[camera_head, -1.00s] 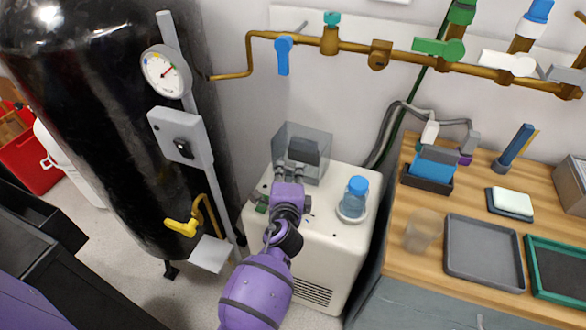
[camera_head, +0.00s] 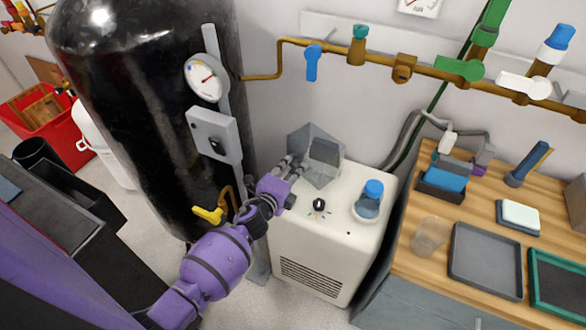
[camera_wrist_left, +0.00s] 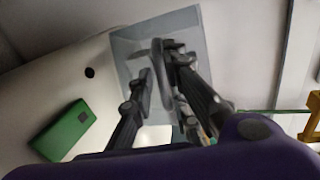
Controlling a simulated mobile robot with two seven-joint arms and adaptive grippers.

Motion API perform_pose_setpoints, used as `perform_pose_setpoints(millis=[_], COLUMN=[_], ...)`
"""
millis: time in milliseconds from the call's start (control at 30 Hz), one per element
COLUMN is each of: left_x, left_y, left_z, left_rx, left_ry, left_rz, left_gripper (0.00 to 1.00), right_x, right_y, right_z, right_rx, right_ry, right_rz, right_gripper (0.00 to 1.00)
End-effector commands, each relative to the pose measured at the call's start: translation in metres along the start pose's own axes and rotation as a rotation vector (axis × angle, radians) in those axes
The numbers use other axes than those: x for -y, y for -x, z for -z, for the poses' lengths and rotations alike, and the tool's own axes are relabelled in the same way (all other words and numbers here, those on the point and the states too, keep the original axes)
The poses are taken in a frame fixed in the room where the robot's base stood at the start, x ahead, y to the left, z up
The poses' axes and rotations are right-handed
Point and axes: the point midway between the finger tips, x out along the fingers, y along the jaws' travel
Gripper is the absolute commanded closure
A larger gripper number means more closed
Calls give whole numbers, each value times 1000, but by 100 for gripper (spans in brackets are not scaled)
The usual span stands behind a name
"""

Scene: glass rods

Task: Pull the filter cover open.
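The filter cover (camera_head: 316,176) is a grey see-through panel at the back left of the white machine's top. It stands swung out at an angle, and a dark grey block (camera_head: 324,152) shows behind it. In the left wrist view the cover (camera_wrist_left: 192,30) fills the upper middle, with a dark handle (camera_wrist_left: 161,75) on it. My left gripper (camera_head: 291,166) is at the cover's left side. In the wrist view its fingers (camera_wrist_left: 162,80) lie on both sides of the handle and appear shut on it. My right gripper is not in view.
The white machine (camera_head: 325,240) carries a black knob (camera_head: 319,205) and a blue-capped bottle (camera_head: 369,200). A wooden bench (camera_head: 400,262) is at right. Brass piping (camera_head: 345,47) runs above.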

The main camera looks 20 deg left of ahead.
Motion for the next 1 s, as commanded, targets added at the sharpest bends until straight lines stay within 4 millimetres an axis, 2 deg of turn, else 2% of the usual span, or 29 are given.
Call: perform_pose_setpoints(millis=[233, 367, 800, 1000], left_x=[1, 1, 0, 1], left_y=[0, 9, 96, 117], left_z=[0, -1, 0, 0], left_rx=[1, 1, 1, 0], left_ry=[4, 4, 3, 3], left_rz=[2, 2, 0, 1], left_gripper=[84, 84, 84, 84], right_x=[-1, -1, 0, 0], right_y=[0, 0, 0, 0], right_z=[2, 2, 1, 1], right_rx=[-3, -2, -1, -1], right_ry=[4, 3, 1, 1], right_rz=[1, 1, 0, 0], right_gripper=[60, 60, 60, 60])
